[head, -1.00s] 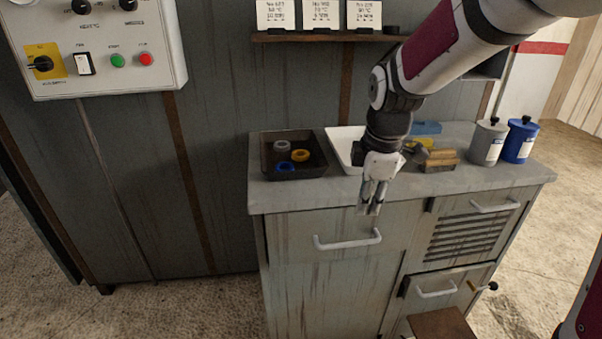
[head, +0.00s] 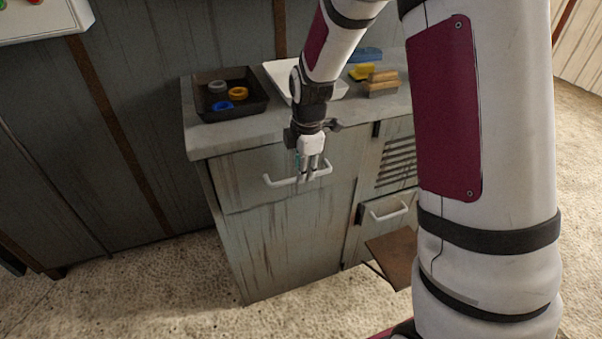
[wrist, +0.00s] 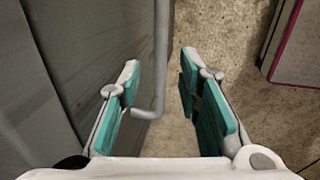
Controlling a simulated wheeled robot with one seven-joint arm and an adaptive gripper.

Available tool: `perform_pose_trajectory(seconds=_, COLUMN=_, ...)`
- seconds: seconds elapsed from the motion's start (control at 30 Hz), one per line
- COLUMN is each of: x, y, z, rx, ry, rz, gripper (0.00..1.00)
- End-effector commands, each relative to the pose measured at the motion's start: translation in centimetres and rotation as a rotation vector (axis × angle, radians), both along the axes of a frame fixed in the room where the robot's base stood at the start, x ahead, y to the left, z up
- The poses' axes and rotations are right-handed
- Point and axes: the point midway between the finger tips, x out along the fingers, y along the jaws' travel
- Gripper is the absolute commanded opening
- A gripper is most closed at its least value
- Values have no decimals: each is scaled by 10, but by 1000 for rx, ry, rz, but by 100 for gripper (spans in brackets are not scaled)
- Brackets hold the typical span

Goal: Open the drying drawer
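A wide, worn grey drawer (head: 240,177) is at the upper left of the cabinet and looks shut. Its white bar handle (head: 283,182) also shows in the wrist view (wrist: 161,60), with one end bending back to the front. My gripper (head: 309,172) is pointing down at the right part of this handle. In the wrist view my gripper (wrist: 160,75) is open, and the bar appears between the two teal-padded fingers. I cannot tell whether a finger touches it. No label shows which front is the drying drawer.
A louvred front (head: 395,158) is to the right, partly behind my arm, above a small door with a handle (head: 388,212). A brown stool-like object (head: 392,255) stands before it. A dark tray with rings (head: 258,104) sits on the counter. Floor at the lower left is clear.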

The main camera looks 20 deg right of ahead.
Motion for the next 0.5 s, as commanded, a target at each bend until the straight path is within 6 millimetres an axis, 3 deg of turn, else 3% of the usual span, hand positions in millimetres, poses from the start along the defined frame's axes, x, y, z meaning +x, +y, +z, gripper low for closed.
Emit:
perform_pose_trajectory(seconds=0.2, x=4, y=0, z=-20, rx=0, ry=1, rz=0, gripper=31)
perform_pose_trajectory(seconds=0.5, x=4, y=0, z=-22, rx=0, ry=0, rz=0, gripper=31)
